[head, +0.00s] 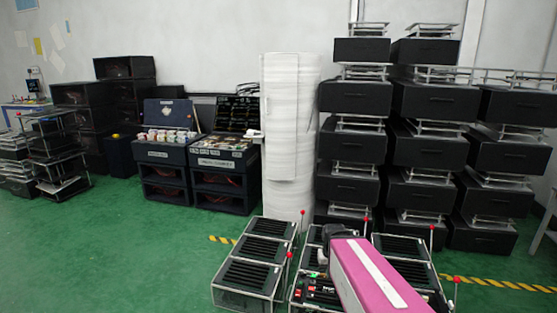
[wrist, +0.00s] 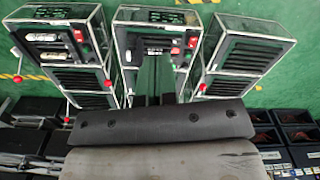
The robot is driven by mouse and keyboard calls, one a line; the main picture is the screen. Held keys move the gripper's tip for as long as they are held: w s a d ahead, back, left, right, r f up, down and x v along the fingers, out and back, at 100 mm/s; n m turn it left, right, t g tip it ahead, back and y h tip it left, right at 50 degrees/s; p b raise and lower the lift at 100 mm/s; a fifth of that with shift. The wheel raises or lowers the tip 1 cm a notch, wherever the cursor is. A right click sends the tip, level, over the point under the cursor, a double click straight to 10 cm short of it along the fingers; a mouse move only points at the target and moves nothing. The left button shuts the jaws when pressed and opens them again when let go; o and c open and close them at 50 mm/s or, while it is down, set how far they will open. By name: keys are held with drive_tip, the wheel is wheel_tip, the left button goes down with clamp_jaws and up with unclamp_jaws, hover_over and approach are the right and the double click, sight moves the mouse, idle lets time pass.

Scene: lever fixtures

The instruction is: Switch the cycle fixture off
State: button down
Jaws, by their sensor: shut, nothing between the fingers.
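Several low metal-framed fixtures with black slatted tops stand on the floor, including the front left one (head: 248,275) and the middle one (head: 318,292) in the head view. Thin levers with red knobs (head: 290,254) rise beside them, roughly upright. No label naming the cycle fixture is readable, so I cannot tell which it is. In the wrist view, a left fixture (wrist: 62,40), a middle fixture (wrist: 178,38) and a right fixture (wrist: 248,55) show. My gripper (wrist: 153,62) is shut and empty, over the middle fixture and hiding part of it. A red knob (wrist: 203,87) is to its right, apart from it.
A white wrapped roll (head: 290,140) stands behind the fixtures. Stacked black boxes (head: 430,150) fill the back right. Dark crates with goods (head: 222,172) stand at the back. Green floor (head: 120,260) is clear at the left.

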drive_tip(key=shift+w+f, duration=0.1)
drive_tip(key=m, duration=2.1)
hover_over(298, 291)
wheel_tip(298, 291, down, 20)
drive_tip(key=shift+d, duration=0.1)
wheel_tip(298, 291, down, 14)
drive_tip(key=shift+r, duration=0.1)
